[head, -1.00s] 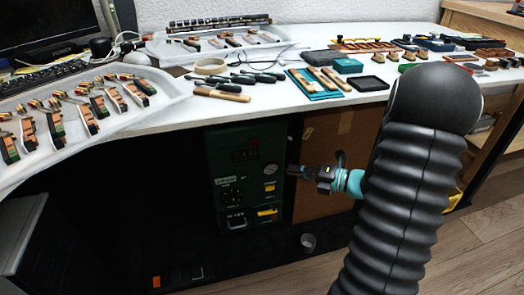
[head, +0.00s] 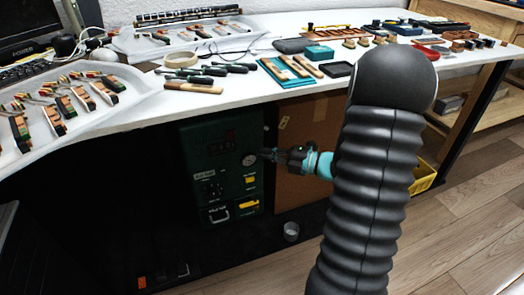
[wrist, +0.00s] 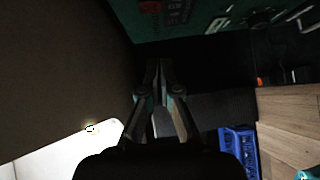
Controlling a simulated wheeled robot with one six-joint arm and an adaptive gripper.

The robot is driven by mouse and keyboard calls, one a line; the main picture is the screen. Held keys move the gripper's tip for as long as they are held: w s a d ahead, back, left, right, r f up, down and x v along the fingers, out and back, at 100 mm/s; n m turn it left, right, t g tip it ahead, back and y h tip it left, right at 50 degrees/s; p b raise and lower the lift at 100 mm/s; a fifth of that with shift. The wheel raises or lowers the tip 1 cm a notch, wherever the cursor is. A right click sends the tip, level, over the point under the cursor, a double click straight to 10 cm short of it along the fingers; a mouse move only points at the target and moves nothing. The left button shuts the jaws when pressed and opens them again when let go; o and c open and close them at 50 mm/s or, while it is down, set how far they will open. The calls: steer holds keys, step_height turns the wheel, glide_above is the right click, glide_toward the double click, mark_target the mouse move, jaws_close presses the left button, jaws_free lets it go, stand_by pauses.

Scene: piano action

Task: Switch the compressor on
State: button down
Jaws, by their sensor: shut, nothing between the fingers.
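The compressor is a dark green box (head: 190,160) under the table, with a dark display, a round gauge, small switches, and yellow and white labels on its front. Its green front also shows at the top of the wrist view (wrist: 220,12), dark and cut off. My gripper (head: 264,154) is shut and empty, in front of the compressor's upper right side near the gauge. I cannot tell whether it touches the front. In the wrist view the closed fingers (wrist: 158,70) point up toward the green front. The switch positions are too small to read.
The white table (head: 150,112) overhangs the compressor and carries trays of piano parts and tools. A brown board (head: 290,180) stands right of the compressor. A small metal cup (head: 291,231) is on the floor mat. A blue crate (wrist: 238,150) shows in the wrist view.

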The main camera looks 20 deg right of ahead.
mark_target(228, 139)
steer(key=shift+w+a+f+b, duration=0.25)
steer(key=shift+w+a, duration=0.7)
steer(key=shift+w, duration=0.65)
steer(key=shift+w+a+f+b, duration=0.1)
steer(key=shift+w+a+b, duration=0.3)
steer(key=shift+w+a, duration=0.9)
steer(key=shift+w+a+f+b, duration=0.25)
steer(key=shift+w+a, duration=0.35)
steer(key=shift+w, duration=1.3)
